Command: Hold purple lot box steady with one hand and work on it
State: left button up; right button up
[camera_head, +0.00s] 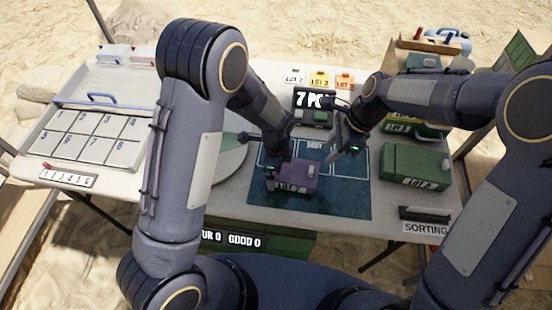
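The purple lot box (300,177) sits on the dark teal mat (345,204) near the middle of the table, its label reading what looks like LOT 7. My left gripper (270,178) is at the left side of the box, touching or very close to it. I cannot tell whether its fingers are closed on the box edge. My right gripper (344,152) is above the mat, right of and behind the box, apart from it. Its fingers look spread with nothing between them.
A numbered compartment tray (90,137) fills the left of the table. Green lot boxes (415,166) stand on the right, above a SORTING sign (426,228). A small display (315,98) and several small lot tags (320,79) stand at the back. The mat's right part is clear.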

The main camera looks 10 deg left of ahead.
pick_arm(q)
jog(key=shift+f, duration=0.45)
jog(key=shift+c, duration=0.3)
jog(key=c, duration=0.9)
pick_arm(e)
jog(key=shift+c, duration=0.2)
jog(key=n+g+h, duration=0.4)
jog(key=n, duration=1.2)
send_near(312, 169)
jog(key=x, duration=0.9)
jog(key=shift+r, duration=0.1)
jog(key=shift+c, duration=0.4)
grip_shut()
